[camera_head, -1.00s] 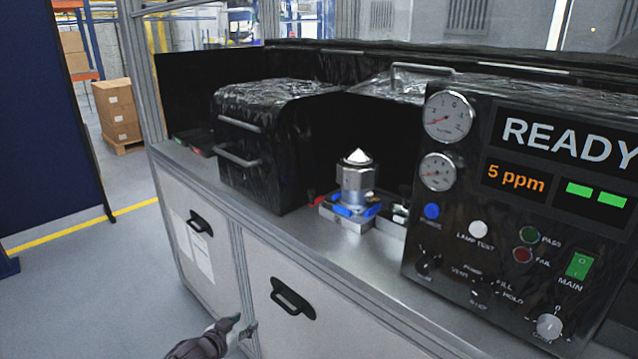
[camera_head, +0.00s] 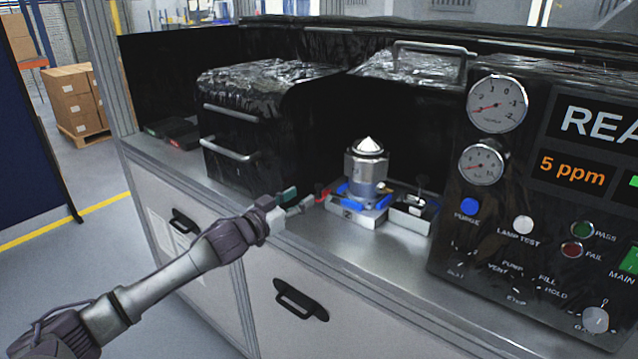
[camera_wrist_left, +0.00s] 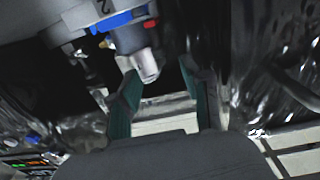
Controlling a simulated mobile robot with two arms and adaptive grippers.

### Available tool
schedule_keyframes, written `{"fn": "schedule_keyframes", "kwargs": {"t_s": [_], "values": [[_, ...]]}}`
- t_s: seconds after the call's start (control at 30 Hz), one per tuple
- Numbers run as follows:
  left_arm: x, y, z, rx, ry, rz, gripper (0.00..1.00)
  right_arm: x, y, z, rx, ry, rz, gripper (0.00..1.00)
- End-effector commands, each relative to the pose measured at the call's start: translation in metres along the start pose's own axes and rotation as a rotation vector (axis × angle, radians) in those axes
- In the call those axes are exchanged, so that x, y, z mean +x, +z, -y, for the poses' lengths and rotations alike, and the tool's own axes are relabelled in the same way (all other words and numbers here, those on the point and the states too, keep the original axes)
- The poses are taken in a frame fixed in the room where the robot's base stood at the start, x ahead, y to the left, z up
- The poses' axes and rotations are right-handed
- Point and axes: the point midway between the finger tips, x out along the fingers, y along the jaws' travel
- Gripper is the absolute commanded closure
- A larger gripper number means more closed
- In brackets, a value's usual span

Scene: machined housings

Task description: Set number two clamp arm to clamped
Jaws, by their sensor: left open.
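A silver housing with a pointed top (camera_head: 366,172) stands upright on the fixture block marked 2 (camera_head: 348,217). Blue clamp parts (camera_head: 347,208) sit around its foot. A red-tipped lever (camera_head: 323,194) sticks out at the fixture's left; I cannot tell whether it is clamped. My left gripper (camera_head: 296,201) is open just left of this lever, over the bench front. In the left wrist view the green-padded fingers (camera_wrist_left: 160,97) are apart and empty. Beyond them are a blue part (camera_wrist_left: 120,20), a red part (camera_wrist_left: 150,24) and a metal cylinder end (camera_wrist_left: 146,66). My right gripper is not seen.
A black wrapped box with handles (camera_head: 240,125) stands left of the fixture. Another small fixture (camera_head: 412,215) is just right of it. The control panel with gauges (camera_head: 540,180) rises farther right. The bench top in front (camera_head: 330,245) is bare.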

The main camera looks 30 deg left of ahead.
Motion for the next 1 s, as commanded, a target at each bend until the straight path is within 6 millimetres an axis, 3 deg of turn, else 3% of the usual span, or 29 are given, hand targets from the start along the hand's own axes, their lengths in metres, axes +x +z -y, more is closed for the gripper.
{"fn": "schedule_keyframes", "kwargs": {"t_s": [0.3, 0.5, 0.9, 1.0], "values": [[0.053, -0.004, 0.001, -0.001, -0.002, -0.002, 0.52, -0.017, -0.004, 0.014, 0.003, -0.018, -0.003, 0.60], [0.076, -0.002, 0.001, -0.001, -0.002, -0.001, 0.52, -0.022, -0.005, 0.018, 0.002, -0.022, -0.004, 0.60], [0.083, 0.001, 0.000, 0.001, -0.001, 0.001, 0.52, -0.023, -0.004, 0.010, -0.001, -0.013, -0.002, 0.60], [0.083, 0.001, 0.000, 0.001, -0.001, 0.001, 0.66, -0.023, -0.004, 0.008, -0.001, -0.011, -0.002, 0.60]]}}
